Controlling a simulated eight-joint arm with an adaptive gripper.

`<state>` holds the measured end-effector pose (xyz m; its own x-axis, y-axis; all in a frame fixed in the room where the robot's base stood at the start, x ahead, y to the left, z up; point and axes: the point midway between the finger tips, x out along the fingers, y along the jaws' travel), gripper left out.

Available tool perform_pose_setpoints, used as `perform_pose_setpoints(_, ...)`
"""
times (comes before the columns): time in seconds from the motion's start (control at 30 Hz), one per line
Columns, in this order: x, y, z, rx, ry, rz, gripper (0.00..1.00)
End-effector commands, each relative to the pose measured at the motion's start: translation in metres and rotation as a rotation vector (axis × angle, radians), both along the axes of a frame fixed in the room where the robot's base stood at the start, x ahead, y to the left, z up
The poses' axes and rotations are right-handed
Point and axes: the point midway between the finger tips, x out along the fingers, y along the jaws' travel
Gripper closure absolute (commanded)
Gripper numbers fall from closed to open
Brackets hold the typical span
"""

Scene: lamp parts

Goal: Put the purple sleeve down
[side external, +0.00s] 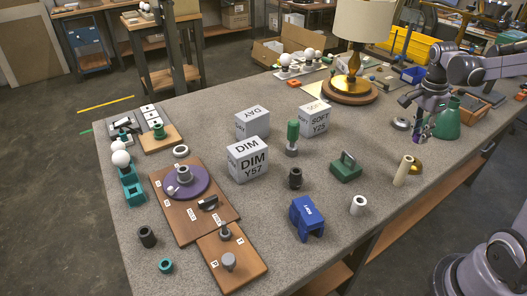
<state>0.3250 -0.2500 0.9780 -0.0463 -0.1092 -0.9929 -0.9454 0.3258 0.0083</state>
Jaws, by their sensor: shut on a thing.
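My gripper (421,135) is at the right of the table, pointing down beside the green cone-shaped shade. It is shut on a small purple piece, the purple sleeve (427,129), which is mostly hidden by the fingers. The sleeve appears to be a little above the grey tabletop (340,220), but the exact gap cannot be told. A separate flat purple disc (201,184) with a grey ring on it lies on the brown wooden board at the left.
The green shade (447,120) stands close to my gripper. White lettered cubes (248,160) stand mid-table. Some bare tabletop lies between the green block and my gripper.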

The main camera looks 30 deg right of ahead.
Motion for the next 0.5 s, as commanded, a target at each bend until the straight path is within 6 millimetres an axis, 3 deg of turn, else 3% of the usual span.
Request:
perform_pose_setpoints(0.17,0.005,0.003,-0.003,-0.001,0.001,0.080,0.96)
perform_pose_setpoints(0.5,0.056,0.039,-0.040,-0.002,0.002,0.086,0.96)
